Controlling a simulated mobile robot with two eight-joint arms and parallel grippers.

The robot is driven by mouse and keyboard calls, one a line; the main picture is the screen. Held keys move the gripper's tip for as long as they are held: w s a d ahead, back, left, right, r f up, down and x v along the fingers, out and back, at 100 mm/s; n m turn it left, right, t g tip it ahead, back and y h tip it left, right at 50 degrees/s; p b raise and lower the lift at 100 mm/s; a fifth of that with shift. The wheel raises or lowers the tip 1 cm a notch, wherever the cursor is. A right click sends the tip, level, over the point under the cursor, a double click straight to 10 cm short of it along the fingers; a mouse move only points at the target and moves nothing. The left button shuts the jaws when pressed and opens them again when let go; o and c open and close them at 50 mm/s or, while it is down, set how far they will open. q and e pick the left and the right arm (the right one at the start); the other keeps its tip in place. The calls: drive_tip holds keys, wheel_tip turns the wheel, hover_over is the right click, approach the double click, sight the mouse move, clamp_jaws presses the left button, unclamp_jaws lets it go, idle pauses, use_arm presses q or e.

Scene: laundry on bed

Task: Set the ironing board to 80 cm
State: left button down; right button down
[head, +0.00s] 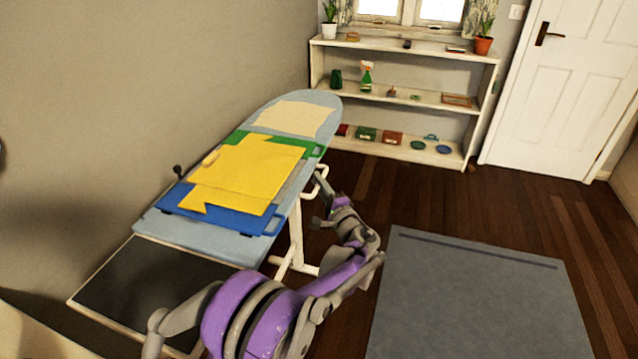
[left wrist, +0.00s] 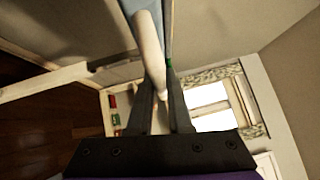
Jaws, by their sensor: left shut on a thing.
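The ironing board (head: 225,240) stands along the wall in the head view, with a light blue cover and white legs (head: 296,240). A white bar-like handle (head: 320,172) sticks out below its right edge; a white bar (left wrist: 150,48) also shows in the left wrist view. My left gripper (head: 322,200) reaches to the board's right side from below. In the left wrist view its two dark fingers (left wrist: 163,98) are shut around the white bar. No height scale is readable. My right gripper is not in view.
A dark rack (head: 140,290) extends at the near end. A grey rug (head: 470,300), white shelf (head: 400,98) and door (head: 560,90) stand clear.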

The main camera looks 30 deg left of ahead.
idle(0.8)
use_arm(q)
wheel_tip(320, 180, down, 5)
drive_tip(key=shift+d+f+b, duration=0.1)
drive_tip(key=shift+b, duration=0.95)
drive_tip(key=c, duration=0.8)
unclamp_jaws()
drive_tip(key=shift+f, duration=0.1)
drive_tip(key=shift+c, duration=0.2)
drive_tip(key=p+v, duration=0.1)
drive_tip(key=v, duration=1)
